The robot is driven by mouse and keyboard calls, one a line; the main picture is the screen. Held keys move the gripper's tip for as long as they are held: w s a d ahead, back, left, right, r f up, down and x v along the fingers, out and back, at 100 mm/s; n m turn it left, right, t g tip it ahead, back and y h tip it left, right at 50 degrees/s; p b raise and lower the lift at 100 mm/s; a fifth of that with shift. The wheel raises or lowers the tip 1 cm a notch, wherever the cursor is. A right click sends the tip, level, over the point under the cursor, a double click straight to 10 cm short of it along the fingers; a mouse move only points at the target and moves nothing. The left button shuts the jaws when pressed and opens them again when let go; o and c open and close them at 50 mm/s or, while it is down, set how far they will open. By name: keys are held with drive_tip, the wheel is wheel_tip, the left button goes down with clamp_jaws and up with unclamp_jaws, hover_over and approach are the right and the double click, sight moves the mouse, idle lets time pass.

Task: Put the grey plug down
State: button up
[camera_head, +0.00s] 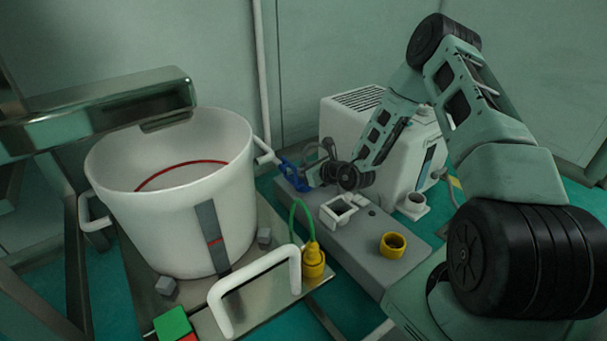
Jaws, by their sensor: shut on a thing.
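My gripper (312,177) is at the back left end of the grey block (358,238), close beside a blue clamp-like part (291,174). It is small and dark in this view, and its fingers are shut on the grey plug, which is mostly hidden by the fingers and wrist. A grey cable (320,148) loops up just behind the gripper. I cannot tell whether the plug touches the block.
A white square socket frame (339,213) and a yellow ring (393,244) sit on the block. A white cup-like fitting (413,206) stands behind it, by a white machine box (352,118). A white pot (176,205), a white handle (262,279) and a yellow plug (313,261) with green cable are left.

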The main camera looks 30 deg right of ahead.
drive_tip(key=shift+f, duration=0.25)
drive_tip(key=o, duration=1)
drive_tip(key=shift+r, duration=0.3)
drive_tip(key=p+v, duration=0.7)
drive_tip(key=v, duration=0.5)
drive_tip(key=shift+r, duration=0.1)
